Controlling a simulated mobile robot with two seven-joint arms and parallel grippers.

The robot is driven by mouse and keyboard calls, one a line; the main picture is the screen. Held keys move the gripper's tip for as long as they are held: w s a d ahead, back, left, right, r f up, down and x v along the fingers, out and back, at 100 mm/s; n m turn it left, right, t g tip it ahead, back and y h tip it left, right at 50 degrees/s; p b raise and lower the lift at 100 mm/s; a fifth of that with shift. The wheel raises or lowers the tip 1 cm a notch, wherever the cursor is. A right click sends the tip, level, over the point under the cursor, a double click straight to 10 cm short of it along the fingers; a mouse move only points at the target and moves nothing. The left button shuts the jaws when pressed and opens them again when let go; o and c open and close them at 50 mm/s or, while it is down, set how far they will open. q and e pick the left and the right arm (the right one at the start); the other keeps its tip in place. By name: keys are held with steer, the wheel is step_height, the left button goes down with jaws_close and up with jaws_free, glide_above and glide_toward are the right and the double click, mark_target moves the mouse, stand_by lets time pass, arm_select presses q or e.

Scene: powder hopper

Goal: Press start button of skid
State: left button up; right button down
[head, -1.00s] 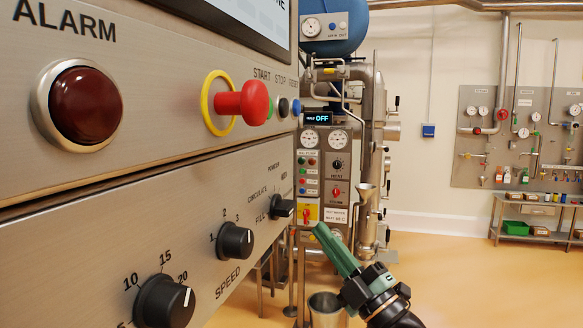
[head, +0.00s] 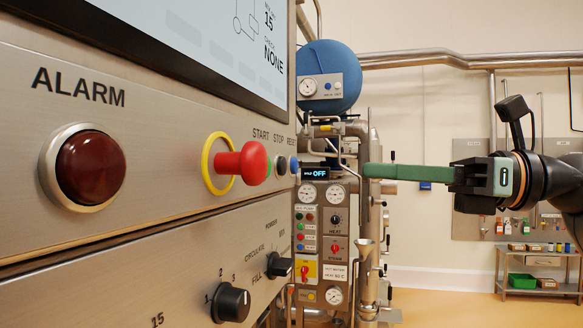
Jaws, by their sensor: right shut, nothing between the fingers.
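The skid's control panel (head: 150,135) fills the left side of the head view. The labels START, STOP and RESET run in a row near its right end. Below START, the start button is mostly hidden behind a big red mushroom knob (head: 242,163); only a thin green edge shows. A dark stop button (head: 281,165) and a blue reset button (head: 293,165) sit just right of it. My right gripper (head: 370,171) is shut and empty, its green fingers pointing left at about button height. It is apart from the panel, to the right of the buttons. My left gripper is not in view.
The red knob has a yellow ring (head: 207,163) and juts out beside the start button. A red alarm lamp (head: 90,168) and black selector knobs (head: 231,302) are also on the panel. A pipework stand with gauges (head: 335,192) is behind. The space between fingertips and buttons looks clear.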

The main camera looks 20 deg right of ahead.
steer(key=shift+s+d+r+t+h, duration=0.15)
steer(key=shift+s+d+h, duration=0.15)
steer(key=shift+d, duration=0.25)
steer(key=shift+s+d+r+t+h, duration=0.2)
steer(key=shift+d+h, duration=0.1)
steer(key=shift+d, duration=0.2)
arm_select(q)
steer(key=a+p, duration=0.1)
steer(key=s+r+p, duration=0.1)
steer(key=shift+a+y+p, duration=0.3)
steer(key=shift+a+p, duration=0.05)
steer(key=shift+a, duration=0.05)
arm_select(e)
steer(key=x, duration=1.4)
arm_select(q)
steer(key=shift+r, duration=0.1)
arm_select(e)
steer(key=shift+w+a, duration=0.1)
